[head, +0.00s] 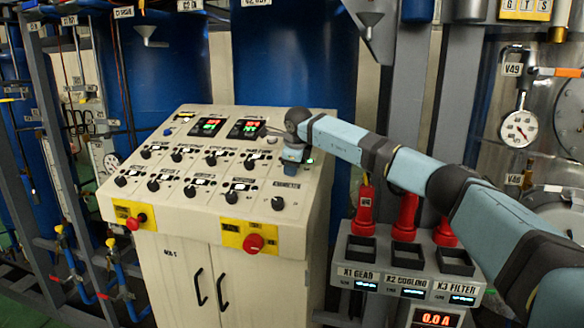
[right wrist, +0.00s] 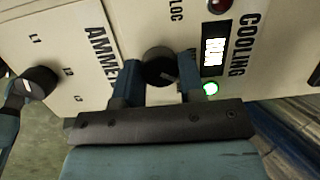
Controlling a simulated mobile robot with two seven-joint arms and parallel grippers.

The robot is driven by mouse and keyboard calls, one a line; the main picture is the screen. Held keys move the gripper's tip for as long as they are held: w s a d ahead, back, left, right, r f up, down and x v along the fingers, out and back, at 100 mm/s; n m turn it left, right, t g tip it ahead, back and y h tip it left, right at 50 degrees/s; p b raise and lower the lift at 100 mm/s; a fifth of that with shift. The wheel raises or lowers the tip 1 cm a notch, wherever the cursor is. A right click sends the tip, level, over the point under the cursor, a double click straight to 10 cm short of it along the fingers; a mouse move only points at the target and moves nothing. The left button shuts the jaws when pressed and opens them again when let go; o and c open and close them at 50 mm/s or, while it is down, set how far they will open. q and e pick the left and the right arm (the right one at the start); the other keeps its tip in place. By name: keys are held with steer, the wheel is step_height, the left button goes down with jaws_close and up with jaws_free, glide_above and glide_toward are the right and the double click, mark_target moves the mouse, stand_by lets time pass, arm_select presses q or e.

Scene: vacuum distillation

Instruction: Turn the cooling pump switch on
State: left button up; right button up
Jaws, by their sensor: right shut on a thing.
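The cooling pump switch is a round black knob (right wrist: 158,66) on the cream panel, beside the upright word COOLING (right wrist: 240,45). My right gripper (right wrist: 158,82) has one blue finger on each side of the knob and is shut on it. In the head view my right gripper (head: 293,163) reaches down to the right part of the sloped console (head: 215,215) and hides the knob.
Several black knobs stand in rows on the console, one (head: 278,203) near the gripper. Red stop buttons (head: 253,243) sit on its front. A grey box (head: 405,272) with black trays and red handles stands to the right under my arm.

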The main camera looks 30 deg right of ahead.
steer(key=m+h+b, duration=0.1)
steer(key=m, duration=0.4)
steer(key=shift+a+f+t+b, duration=0.1)
steer(key=shift+t+b, duration=0.2)
steer(key=shift+b, duration=0.05)
steer(key=shift+m, duration=0.3)
steer(key=o, duration=0.9)
steer(key=shift+s+r, duration=0.1)
steer(key=shift+r, duration=0.1)
steer(key=b+v, duration=0.1)
steer(key=v, duration=1.2)
steer(key=shift+s+a+r+b, duration=0.15)
steer(key=shift+a+r+b, duration=0.05)
steer(key=shift+a+b, duration=0.1)
